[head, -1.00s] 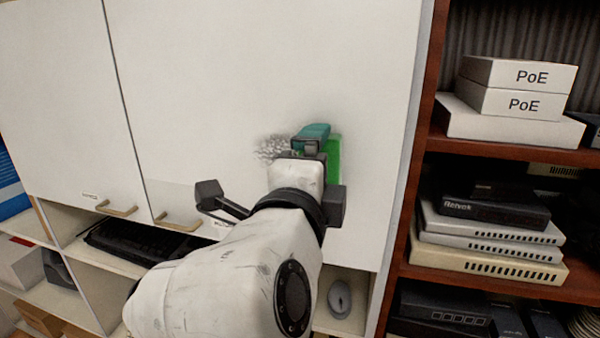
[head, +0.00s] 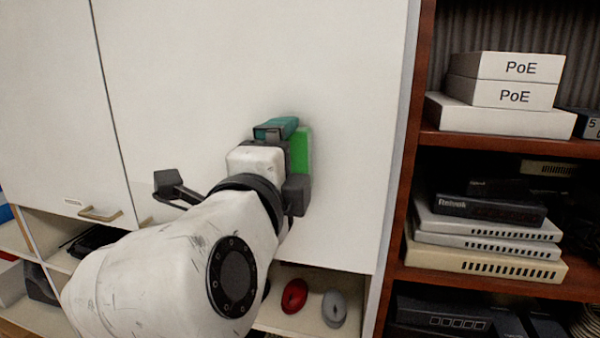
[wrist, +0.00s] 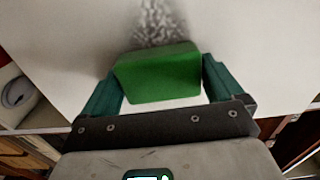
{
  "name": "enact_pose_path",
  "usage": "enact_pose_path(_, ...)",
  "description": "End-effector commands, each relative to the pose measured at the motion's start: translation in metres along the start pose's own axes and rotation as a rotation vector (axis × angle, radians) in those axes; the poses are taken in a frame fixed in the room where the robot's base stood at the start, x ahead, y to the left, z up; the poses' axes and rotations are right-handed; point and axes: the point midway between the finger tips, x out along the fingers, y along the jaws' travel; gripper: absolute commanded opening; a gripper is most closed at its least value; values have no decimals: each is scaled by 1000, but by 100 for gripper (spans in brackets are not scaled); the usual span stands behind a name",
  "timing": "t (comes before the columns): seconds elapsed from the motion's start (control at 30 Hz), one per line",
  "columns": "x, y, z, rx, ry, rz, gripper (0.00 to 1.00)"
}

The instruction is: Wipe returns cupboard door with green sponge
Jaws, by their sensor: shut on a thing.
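The green sponge (head: 304,150) is held in my gripper (head: 285,135), against or very close to the white cupboard door (head: 340,70). The wrist view shows the sponge (wrist: 158,75) between the two teal fingers of my gripper (wrist: 160,85). A grey speckled smudge (wrist: 158,20) shows on the door just beyond the sponge in that view. In the head view my gripper and arm hide that patch. The lower part of this door and most of its handle are behind my arm. I cannot read a name on the door.
A second white door (head: 50,100) with a wooden handle (head: 100,214) is at the left. Open cubbies below hold a red mouse (head: 294,295) and a grey mouse (head: 334,308). A brown shelf (head: 400,190) with PoE boxes (head: 505,80) and network devices stands at the right.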

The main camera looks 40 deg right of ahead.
Motion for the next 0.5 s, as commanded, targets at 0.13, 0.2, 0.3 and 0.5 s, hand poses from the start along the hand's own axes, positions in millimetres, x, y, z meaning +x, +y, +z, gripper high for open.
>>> enact_pose_path(0.13, 0, 0, 4, 0, 0, 0, 70)
enact_pose_path(0.2, 0, 1, 8, 0, 0, 0, 70)
enact_pose_path(0.3, 1, 1, 16, 0, 1, 0, 70)
enact_pose_path(0.5, 3, 0, 32, 0, 1, 0, 70)
